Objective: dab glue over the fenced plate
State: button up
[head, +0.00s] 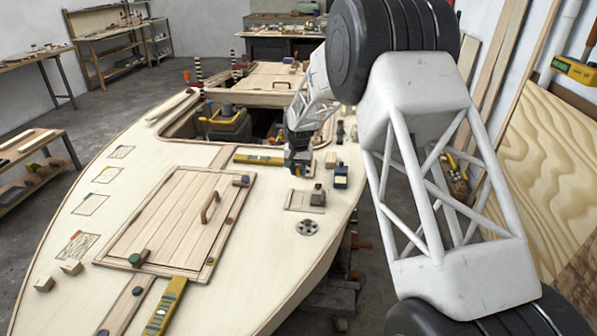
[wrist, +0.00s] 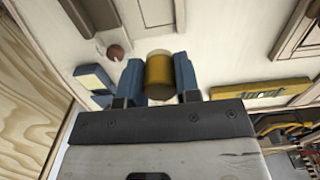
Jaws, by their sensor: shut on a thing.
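My gripper (wrist: 158,82) has blue fingers on both sides of a yellow cylinder (wrist: 159,76) with a pale end, and is shut on it. In the head view my gripper (head: 298,163) is small, over the right side of the pale deck, beside the yellow level; the cylinder is hard to make out there. A pale rectangular plate (head: 296,200) with a dark brown block on it lies nearer the head camera; its framed inset (wrist: 157,12) shows at the top of the wrist view. I cannot clearly make out a fence around it. The cylinder appears apart from this plate.
A yellow level (head: 258,159) lies left of my gripper. A dark brown block (head: 318,196) sits on the plate's right side. A blue box (head: 341,175) stands to the right. A hatch (head: 170,215) with a handle and an open cockpit (head: 262,128) take up much of the deck.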

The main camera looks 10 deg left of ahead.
aim_at(299, 193)
jog(key=shift+f, duration=3.6)
jog(key=shift+s+f, duration=0.1)
jog(key=shift+f, duration=0.05)
jog(key=shift+s+r, duration=0.3)
jog(key=shift+s, duration=0.25)
jog(key=shift+s+f, duration=0.25)
jog(key=shift+s, duration=0.3)
jog(key=shift+s+f, duration=0.2)
jog(key=shift+s, duration=2.7)
jog(key=shift+w+r, duration=0.2)
jog(key=shift+w, duration=0.2)
jog(key=shift+w+f, duration=0.25)
jog(key=shift+w, duration=0.25)
jog(key=shift+w+r, duration=0.25)
jog(key=shift+w, duration=2.95)
jog(key=shift+r, duration=3.75)
